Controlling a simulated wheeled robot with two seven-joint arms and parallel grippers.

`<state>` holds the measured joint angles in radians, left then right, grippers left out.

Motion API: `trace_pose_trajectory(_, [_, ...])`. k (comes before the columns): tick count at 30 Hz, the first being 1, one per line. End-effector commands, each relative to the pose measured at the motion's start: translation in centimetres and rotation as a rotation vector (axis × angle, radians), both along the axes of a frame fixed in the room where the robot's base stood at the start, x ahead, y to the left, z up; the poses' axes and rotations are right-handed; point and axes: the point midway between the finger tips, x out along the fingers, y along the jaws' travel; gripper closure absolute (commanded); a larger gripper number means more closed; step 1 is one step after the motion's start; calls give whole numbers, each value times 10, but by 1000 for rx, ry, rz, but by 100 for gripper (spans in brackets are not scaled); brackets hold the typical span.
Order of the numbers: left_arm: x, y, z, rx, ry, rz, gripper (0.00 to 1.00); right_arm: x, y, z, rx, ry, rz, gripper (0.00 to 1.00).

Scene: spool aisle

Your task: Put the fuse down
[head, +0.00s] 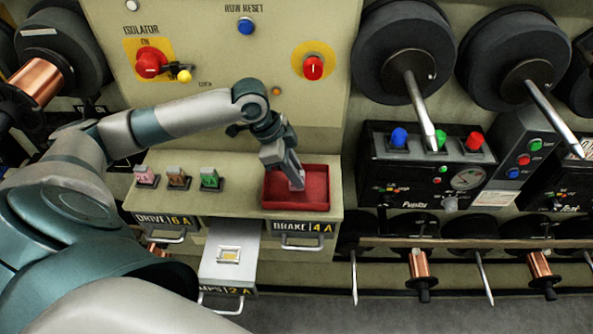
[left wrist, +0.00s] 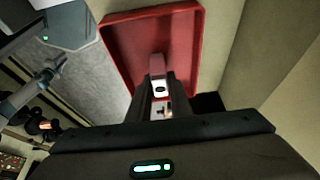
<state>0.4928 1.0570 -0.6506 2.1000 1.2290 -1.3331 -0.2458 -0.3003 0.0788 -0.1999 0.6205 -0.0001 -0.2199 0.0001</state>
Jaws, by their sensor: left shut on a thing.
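My left gripper (head: 296,181) reaches down over the red tray (head: 315,201) on the right end of the cabinet top. In the left wrist view its fingers (left wrist: 158,90) are shut on the fuse (left wrist: 158,68), a small piece with a pinkish-brown end and a pale part between the fingers. The fuse is over or inside the red tray (left wrist: 115,42); I cannot tell whether it touches the tray floor. In the head view the fuse is mostly hidden by the gripper. My right gripper is not in view.
Pink (head: 147,176), brown (head: 178,177) and green (head: 210,178) fuses stand in holders left of the tray. An open drawer (head: 229,256) juts out below. The panel behind carries a red isolator knob (head: 150,62), a yellow padlock (head: 183,75) and a blue button (head: 246,26).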

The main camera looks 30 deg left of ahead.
Motion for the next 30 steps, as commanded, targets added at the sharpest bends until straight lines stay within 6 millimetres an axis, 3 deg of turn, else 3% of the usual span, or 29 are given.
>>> trace_pose_trajectory(13, [0, 0, -5, 0, 0, 0, 100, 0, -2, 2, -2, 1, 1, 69])
trace_pose_trajectory(14, [0, 0, -6, 0, 0, 0, 77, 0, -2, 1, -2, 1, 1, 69])
trace_pose_trajectory(16, [0, 0, -5, 1, -1, -1, 63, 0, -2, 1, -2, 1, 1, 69])
trace_pose_trajectory(30, [0, 0, 1, 0, -1, 0, 63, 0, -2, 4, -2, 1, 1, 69])
